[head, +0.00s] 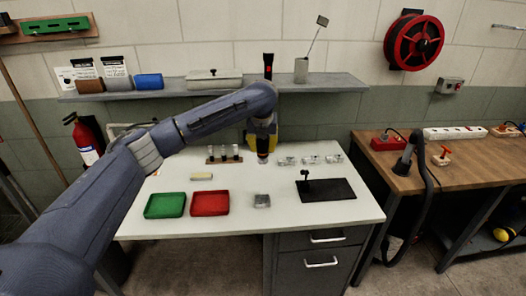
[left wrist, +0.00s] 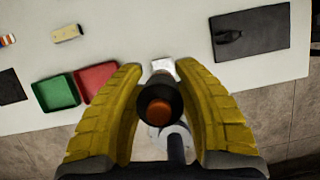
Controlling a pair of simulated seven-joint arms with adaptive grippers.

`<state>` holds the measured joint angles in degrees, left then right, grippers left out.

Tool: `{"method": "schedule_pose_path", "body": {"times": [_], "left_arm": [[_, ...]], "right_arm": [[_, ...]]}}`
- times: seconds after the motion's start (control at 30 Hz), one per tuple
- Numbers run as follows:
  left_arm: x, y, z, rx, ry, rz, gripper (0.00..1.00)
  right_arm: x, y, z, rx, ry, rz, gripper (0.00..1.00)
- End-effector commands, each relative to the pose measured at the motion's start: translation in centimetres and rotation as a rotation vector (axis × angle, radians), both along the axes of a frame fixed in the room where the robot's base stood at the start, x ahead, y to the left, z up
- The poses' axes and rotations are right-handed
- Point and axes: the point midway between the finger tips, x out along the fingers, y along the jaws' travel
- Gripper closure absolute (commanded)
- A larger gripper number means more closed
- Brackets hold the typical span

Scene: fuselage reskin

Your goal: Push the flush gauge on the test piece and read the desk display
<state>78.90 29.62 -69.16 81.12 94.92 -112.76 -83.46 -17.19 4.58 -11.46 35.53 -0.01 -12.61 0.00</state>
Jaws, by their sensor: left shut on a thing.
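My left gripper (head: 262,150) points down over the white desk, behind the small silvery block (head: 262,201), which looks like the test piece. In the left wrist view, its yellow fingers (left wrist: 160,105) are shut on a dark round tool with an orange-brown end, probably the flush gauge (left wrist: 158,111). The silvery block shows just beyond it (left wrist: 164,67), partly covered by the tool. The gauge appears held above the desk, apart from the block. I cannot clearly identify the desk display; a grey framed thing (head: 117,130) at the back left is partly hidden by my arm. My right gripper is not in view.
Green (head: 164,206) and red (head: 209,204) trays lie front left. A black mat (head: 327,189) with a small black item lies right. A vial rack (head: 224,155) and several small clear pieces (head: 310,160) stand farther back. Bare desk surrounds the block.

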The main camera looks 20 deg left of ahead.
Motion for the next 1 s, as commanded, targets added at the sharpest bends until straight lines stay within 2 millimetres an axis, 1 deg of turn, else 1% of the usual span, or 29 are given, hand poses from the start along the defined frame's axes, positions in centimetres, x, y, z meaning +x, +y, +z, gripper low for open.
{"method": "schedule_pose_path", "body": {"times": [0.07, 0.17, 0.27, 0.47, 0.5, 0.67, 0.7, 0.8, 0.9, 1.0], "left_arm": [[-0.2, 0.6, -0.8, 0.000, 0.002, 0.014, 0.96], [0.5, 2.9, -1.6, 0.000, 0.003, 0.082, 0.96], [1.7, 6.1, -2.7, 0.000, 0.003, 0.164, 0.96], [4.0, 13.6, -5.4, -0.002, 0.004, 0.253, 0.96], [4.3, 15.1, -6.0, 0.000, 0.004, 0.261, 0.96], [5.0, 21.3, -8.3, -0.002, 0.003, 0.274, 0.96], [5.1, 22.9, -8.9, -0.001, 0.003, 0.269, 0.96], [5.1, 26.6, -10.3, -0.003, 0.002, 0.250, 0.96], [5.3, 29.2, -11.0, -0.003, -0.001, 0.211, 0.96], [5.4, 30.8, -11.4, -0.002, -0.001, 0.165, 0.96]], "right_arm": [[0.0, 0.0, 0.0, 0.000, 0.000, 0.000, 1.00], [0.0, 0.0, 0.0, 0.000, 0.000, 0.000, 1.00], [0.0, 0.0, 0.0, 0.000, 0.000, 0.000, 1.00], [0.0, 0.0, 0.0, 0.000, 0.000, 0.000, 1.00], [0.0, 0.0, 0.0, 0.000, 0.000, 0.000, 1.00], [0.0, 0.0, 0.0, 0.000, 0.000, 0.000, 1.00], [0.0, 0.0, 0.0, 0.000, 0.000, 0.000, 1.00], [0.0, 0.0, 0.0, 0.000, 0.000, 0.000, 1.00], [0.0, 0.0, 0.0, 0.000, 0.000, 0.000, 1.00], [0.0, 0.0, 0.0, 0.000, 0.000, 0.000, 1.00]]}}
